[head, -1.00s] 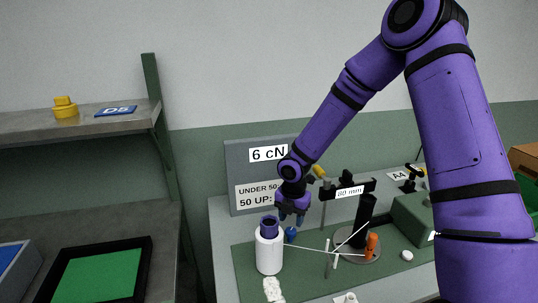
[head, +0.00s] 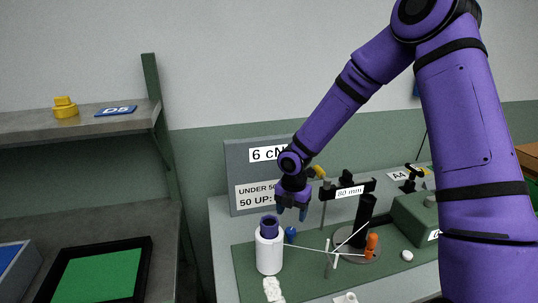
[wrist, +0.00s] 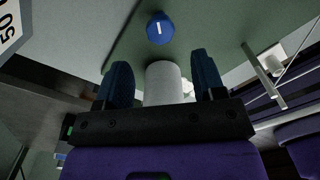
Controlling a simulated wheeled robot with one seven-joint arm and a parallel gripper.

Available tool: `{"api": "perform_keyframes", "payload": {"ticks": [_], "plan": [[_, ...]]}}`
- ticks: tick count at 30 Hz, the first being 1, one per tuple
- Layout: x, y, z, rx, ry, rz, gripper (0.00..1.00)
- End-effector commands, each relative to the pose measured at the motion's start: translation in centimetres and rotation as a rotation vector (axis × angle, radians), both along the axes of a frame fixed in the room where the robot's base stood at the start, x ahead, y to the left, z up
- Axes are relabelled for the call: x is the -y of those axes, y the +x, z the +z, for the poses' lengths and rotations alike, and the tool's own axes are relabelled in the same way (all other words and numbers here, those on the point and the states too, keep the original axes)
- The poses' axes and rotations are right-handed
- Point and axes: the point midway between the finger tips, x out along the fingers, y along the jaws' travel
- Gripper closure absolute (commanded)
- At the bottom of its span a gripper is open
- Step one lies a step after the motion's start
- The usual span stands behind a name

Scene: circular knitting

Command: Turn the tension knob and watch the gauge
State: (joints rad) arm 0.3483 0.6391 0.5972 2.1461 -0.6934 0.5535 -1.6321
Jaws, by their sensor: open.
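The small blue knob (head: 290,234) stands on the green mat beside the white spool. In the wrist view the knob (wrist: 160,28) shows a white mark and lies beyond my fingertips. The grey gauge panel (head: 232,165) behind it reads "6 cN", its right end partly hidden by my arm. A plate below begins "UNDER 50" and "50 UP:", partly covered. My gripper (head: 292,211) is open, pointing down, above and apart from the knob. In the wrist view a pale cylinder (wrist: 163,82) shows between the fingers of my gripper (wrist: 161,72); I cannot tell its distance.
A white spool with a purple top (head: 268,248) stands close left of the knob. A black stand labelled "80 mm" (head: 350,192), an orange piece (head: 371,245) and taut white yarn are to the right. A green box (head: 412,216) stands farther right. A shelf is at left.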

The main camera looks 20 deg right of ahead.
Motion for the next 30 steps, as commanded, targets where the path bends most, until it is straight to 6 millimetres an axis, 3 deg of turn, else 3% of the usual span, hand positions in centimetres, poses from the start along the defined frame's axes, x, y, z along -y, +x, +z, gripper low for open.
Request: {"api": "perform_keyframes", "payload": {"ticks": [15, 30], "plan": [[0.1, 0.0, 4.4, 0.001, 0.001, -0.001, 0.37], [0.1, -0.2, 5.3, 0.004, -0.009, -0.019, 0.37]]}}
